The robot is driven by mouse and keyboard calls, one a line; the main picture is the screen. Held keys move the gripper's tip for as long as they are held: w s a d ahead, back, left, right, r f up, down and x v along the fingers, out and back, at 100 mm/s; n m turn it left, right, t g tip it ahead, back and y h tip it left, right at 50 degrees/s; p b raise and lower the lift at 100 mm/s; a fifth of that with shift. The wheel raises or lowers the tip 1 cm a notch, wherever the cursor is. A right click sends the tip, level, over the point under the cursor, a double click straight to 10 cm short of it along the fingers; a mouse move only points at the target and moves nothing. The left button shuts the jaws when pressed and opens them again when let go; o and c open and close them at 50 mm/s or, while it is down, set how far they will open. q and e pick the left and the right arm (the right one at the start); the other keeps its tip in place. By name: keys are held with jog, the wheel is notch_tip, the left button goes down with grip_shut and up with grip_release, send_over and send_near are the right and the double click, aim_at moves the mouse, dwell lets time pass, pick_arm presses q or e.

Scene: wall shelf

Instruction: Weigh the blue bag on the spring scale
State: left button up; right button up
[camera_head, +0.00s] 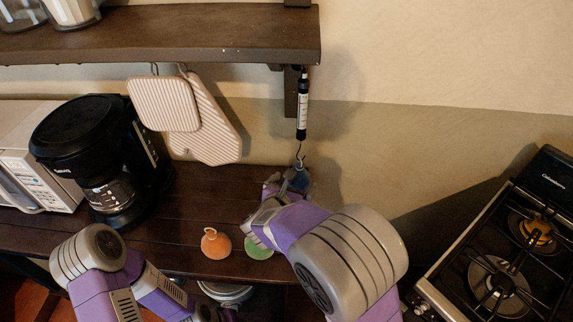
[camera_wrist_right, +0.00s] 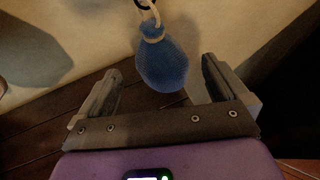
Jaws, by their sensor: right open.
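The spring scale (camera_head: 302,108), a black and white tube, hangs upright under the shelf's right end, with its hook (camera_head: 299,154) at the bottom. The blue bag (camera_wrist_right: 162,64) hangs in the right wrist view with its pale cord loop (camera_wrist_right: 150,17) at the dark hook, apparently on it. My right gripper (camera_head: 289,182) is just below the hook in the head view and hides most of the bag there. In the wrist view its open fingers stand either side of the bag's lower part, with gaps on both sides. My left arm shows at lower left; its fingers are out of view.
An orange bag (camera_head: 215,243) and a green bag (camera_head: 259,249) sit on the dark counter (camera_head: 190,205), the green one partly behind my right arm.

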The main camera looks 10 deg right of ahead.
aim_at(303, 171)
jog(key=shift+w, duration=0.25)
jog(key=b+x, duration=0.1)
jog(key=x, duration=0.4)
jog(key=shift+d, duration=0.2)
jog(key=shift+x, duration=0.8)
jog(key=shift+c, duration=0.5)
jog(key=c, duration=1)
jog(key=shift+r, duration=0.1)
jog(key=shift+r, duration=0.1)
jog(key=shift+s+d+r, duration=0.15)
jog(key=shift+s+r, duration=0.05)
jog(key=shift+r, duration=0.4)
